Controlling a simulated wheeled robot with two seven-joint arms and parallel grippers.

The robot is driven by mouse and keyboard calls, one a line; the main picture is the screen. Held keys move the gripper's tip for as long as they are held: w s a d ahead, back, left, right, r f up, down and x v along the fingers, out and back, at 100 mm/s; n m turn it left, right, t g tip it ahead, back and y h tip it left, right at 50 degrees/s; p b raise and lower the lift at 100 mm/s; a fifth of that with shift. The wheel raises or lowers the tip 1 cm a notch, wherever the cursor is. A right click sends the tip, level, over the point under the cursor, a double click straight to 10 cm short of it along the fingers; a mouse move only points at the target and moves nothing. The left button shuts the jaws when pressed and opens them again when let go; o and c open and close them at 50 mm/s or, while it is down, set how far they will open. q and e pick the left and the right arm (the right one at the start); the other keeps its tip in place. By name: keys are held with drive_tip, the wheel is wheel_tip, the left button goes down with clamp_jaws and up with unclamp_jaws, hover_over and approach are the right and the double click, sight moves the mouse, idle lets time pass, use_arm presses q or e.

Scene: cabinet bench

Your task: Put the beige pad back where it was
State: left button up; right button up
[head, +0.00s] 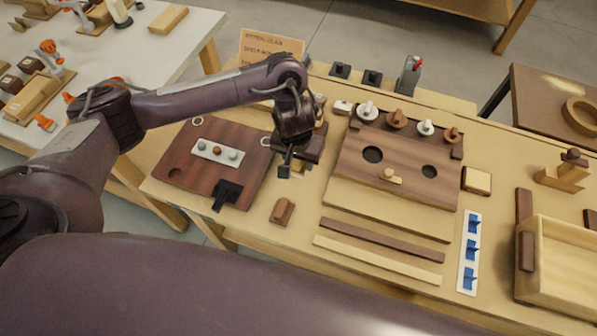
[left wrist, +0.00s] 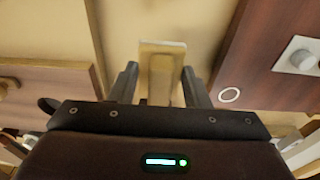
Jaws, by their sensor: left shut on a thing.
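My left gripper (head: 291,168) is over the bench between the dark red-brown board and the brown cabinet panel. It is shut on the beige pad (left wrist: 161,72), which stands out between the two fingers in the left wrist view. In the head view the pad is mostly hidden by the gripper. I cannot tell whether the pad touches the bench top. My right gripper is not in view.
The red-brown board (head: 180,167) with a grey switch strip lies to the left. The brown panel (head: 395,165) with knobs and round holes is to the right. A small brown block (head: 283,211) lies in front. Another light block (head: 476,180) sits right of the panel.

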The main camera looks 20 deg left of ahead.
sight(298, 169)
use_arm(q)
drive_tip(key=shift+f+b, duration=0.3)
drive_tip(key=shift+f, duration=0.4)
wheel_tip(298, 169, down, 3)
drive_tip(key=shift+f+b, duration=0.1)
drive_tip(key=shift+b, duration=0.85)
drive_tip(key=shift+r, duration=0.2)
drive_tip(key=shift+f, duration=0.15)
drive_tip(key=o, duration=0.9)
